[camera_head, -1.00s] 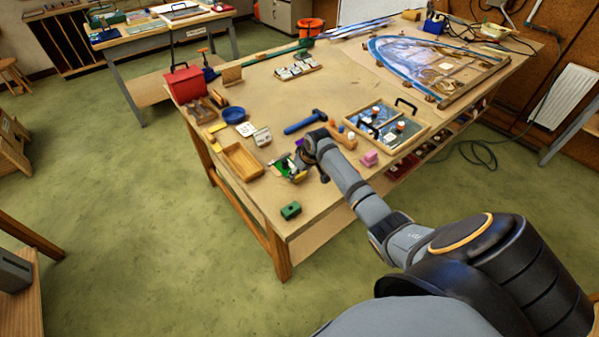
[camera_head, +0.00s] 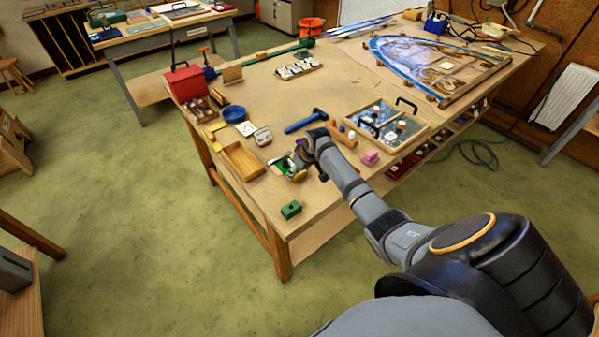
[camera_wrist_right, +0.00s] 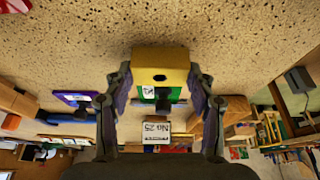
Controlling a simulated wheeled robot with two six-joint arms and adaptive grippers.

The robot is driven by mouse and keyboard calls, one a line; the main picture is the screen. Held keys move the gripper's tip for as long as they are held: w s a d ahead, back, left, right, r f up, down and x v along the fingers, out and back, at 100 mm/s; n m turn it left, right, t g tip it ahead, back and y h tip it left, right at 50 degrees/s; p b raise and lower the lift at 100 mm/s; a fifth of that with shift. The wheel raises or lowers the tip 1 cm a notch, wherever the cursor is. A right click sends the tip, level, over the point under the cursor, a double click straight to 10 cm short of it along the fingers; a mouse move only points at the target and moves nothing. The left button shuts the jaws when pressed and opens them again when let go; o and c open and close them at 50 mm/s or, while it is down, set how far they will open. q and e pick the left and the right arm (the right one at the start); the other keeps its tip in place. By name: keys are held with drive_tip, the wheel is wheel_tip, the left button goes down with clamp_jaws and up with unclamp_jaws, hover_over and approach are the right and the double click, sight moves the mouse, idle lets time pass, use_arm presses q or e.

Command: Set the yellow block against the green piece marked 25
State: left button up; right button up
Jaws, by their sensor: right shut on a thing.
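The yellow block (camera_wrist_right: 160,60) is held between the two fingers of my right gripper (camera_wrist_right: 160,80) in the right wrist view. In the head view, my right gripper (camera_head: 299,168) is low over the near part of the bench. A green piece with a white label (camera_wrist_right: 148,92) shows just beyond the block, partly hidden by it; it also shows in the head view (camera_head: 283,166), beside the gripper. A white card (camera_wrist_right: 156,130) reading "No 25" upside down shows between the fingers. I cannot tell whether block and green piece touch. My left gripper is out of view.
A purple piece (camera_wrist_right: 75,98) lies beside the gripper. A wooden tray (camera_head: 242,160), a blue hammer (camera_head: 304,122), a pink block (camera_head: 370,158) and a green block (camera_head: 291,210) lie around it. The bench's (camera_head: 260,205) front edge is close.

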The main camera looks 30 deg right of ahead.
drive_tip(key=shift+w, duration=0.2)
drive_tip(key=o, duration=1)
drive_tip(key=shift+o, duration=0.2)
drive_tip(key=v, duration=1.2)
